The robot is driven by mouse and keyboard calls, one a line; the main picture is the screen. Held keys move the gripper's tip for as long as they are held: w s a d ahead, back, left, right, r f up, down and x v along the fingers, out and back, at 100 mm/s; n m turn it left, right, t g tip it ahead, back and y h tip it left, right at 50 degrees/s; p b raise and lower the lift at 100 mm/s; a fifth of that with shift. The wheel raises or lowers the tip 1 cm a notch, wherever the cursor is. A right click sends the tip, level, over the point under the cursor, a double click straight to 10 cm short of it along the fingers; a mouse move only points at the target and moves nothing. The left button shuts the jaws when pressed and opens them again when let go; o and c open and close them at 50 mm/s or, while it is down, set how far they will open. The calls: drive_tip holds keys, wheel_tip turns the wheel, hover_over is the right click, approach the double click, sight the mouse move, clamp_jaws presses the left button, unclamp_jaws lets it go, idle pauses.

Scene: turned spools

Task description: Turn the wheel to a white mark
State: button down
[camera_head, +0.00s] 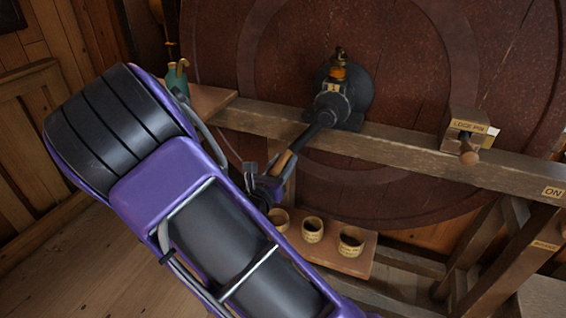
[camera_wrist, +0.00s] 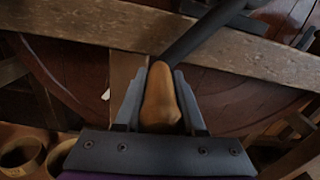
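The big dark red wheel (camera_head: 420,60) stands upright behind a wooden beam. Its black hub (camera_head: 345,95) carries a dark crank arm (camera_head: 318,128) that slants down-left to a wooden crank handle (camera_head: 284,163). My gripper (camera_head: 276,174) is at this handle. In the wrist view the handle (camera_wrist: 161,98) lies between the two fingers of my gripper (camera_wrist: 160,88), which look closed against its sides. A small white mark (camera_wrist: 106,95) shows on the wheel there. In the head view a white patch (camera_head: 493,131) shows beside the lock pin box (camera_head: 466,128). My arm hides the wheel's lower left.
The wooden beam (camera_head: 400,150) crosses in front of the wheel. The lock pin knob (camera_head: 469,153) juts out at the right. Several small pots (camera_head: 312,230) stand on a low shelf (camera_head: 335,262) under the handle. A green bottle (camera_head: 176,80) stands on a ledge at the left.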

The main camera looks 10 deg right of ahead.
drive_tip(key=shift+s+d+f+n+p, duration=0.3)
drive_tip(key=shift+s+d+n+p, duration=0.1)
drive_tip(key=shift+n+p, duration=0.15)
drive_tip(key=shift+d+f, duration=0.15)
drive_tip(key=shift+f, duration=0.05)
drive_tip(key=c, duration=0.5)
unclamp_jaws()
drive_tip(key=shift+r, duration=0.1)
drive_tip(key=shift+s+a, duration=0.25)
drive_tip(key=shift+a, duration=0.1)
drive_tip(key=p+v, duration=0.1)
drive_tip(key=v, duration=1.5)
drive_tip(key=shift+s+a, duration=0.15)
drive_tip(key=shift+s, duration=0.15)
